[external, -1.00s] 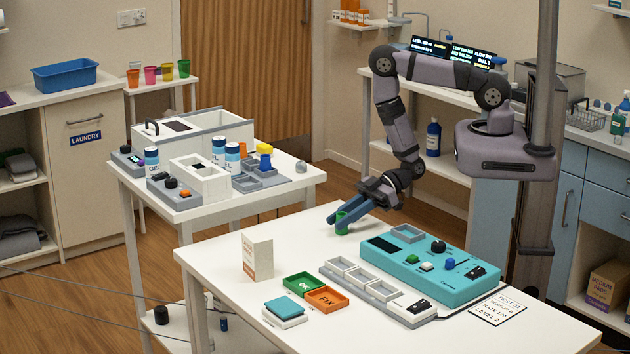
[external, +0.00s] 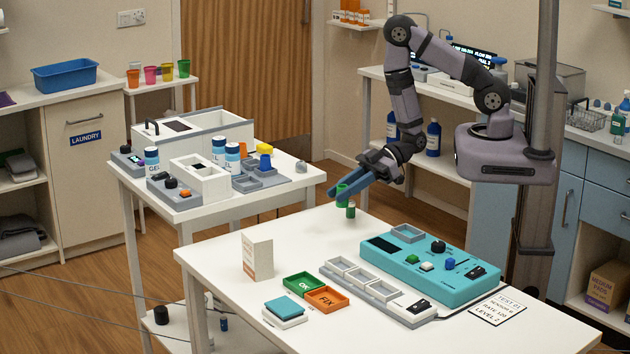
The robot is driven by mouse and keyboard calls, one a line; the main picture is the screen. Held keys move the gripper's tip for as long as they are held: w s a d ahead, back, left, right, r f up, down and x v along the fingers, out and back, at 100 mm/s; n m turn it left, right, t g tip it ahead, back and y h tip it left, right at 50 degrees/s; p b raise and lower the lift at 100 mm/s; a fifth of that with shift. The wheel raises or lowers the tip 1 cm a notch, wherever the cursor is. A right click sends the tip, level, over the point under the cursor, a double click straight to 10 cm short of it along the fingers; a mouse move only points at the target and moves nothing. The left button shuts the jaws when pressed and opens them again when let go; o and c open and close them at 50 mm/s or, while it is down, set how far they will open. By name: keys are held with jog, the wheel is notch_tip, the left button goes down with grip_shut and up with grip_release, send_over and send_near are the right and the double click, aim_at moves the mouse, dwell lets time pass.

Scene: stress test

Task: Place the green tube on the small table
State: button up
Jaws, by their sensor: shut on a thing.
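My gripper (external: 338,192) is shut on a green tube (external: 343,198), held above the far edge of the front white table (external: 215,253). The fingers hide part of the tube. A smaller dark green piece (external: 351,211) shows just below and right of it; I cannot tell if it stands on the table or hangs. A small white table (external: 165,84) at the back left bears orange, pink, yellow and green cups. Another white table (external: 205,208) stands at the middle left.
The front table carries a teal console (external: 440,285), a grey tray row (external: 375,290), green and orange trays (external: 303,284) and a white box (external: 257,256). The middle-left table is crowded with devices and bottles. The front table's far left part is clear.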

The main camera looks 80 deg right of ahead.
jog(key=shift+r, duration=1.15)
